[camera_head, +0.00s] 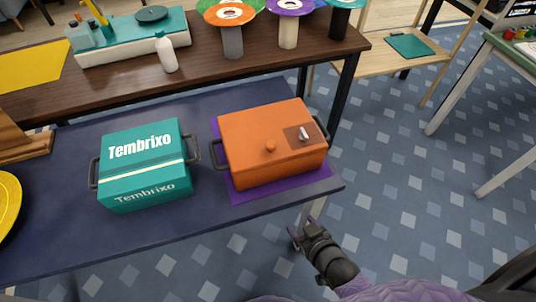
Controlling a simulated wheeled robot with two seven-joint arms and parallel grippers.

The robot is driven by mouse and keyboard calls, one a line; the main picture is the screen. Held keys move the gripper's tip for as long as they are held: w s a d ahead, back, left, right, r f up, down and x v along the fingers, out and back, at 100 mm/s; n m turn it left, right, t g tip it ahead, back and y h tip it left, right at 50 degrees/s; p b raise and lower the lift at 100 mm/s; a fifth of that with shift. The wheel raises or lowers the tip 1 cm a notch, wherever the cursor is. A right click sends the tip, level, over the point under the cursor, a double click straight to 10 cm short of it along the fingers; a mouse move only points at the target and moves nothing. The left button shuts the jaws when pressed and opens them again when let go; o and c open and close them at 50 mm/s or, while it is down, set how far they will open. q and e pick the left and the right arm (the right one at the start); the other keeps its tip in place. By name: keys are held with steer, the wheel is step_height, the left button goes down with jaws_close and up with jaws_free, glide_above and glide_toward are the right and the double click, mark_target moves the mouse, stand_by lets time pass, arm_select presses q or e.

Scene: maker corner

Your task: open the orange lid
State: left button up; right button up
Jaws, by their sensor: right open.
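An orange box with an orange lid (262,122) stands on a purple mat (240,195) at the right end of the dark blue table. The lid lies closed on the box. It has a small round orange knob and a brown patch with a silver latch-like piece (304,134). Dark handles sit on the box's left and right sides. My right gripper (300,232) is below and in front of the box, off the table's front edge, open and apart from the box. My left gripper is not in view.
A teal box (145,165) labelled Tembrixo stands just left of the orange box, handles close together. A yellow round thing (8,205) is at the left edge. A brown table (110,92) behind holds a white bottle (166,53) and spools.

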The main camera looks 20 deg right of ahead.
steer(key=w+r+t+y+b, duration=0.1)
steer(key=w+r+t+b, duration=0.1)
steer(key=w+r+t, duration=0.35)
steer(key=b, duration=0.2)
glide_toward(273, 150)
steer(key=w+f, duration=0.1)
steer(key=w, duration=0.1)
steer(key=shift+t+y, duration=0.4)
steer(key=shift+t, duration=0.05)
steer(key=w, duration=0.2)
steer(key=w+a+b, duration=0.1)
steer(key=w, duration=0.2)
steer(key=w+b, duration=0.1)
steer(key=w, duration=0.2)
steer(key=shift+w+a+f, duration=0.1)
steer(key=shift+a, duration=0.2)
steer(key=shift+w, duration=0.4)
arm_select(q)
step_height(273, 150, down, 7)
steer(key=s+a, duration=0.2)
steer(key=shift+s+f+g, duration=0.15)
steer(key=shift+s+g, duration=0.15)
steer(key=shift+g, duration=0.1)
arm_select(e)
steer(key=shift+a, duration=0.1)
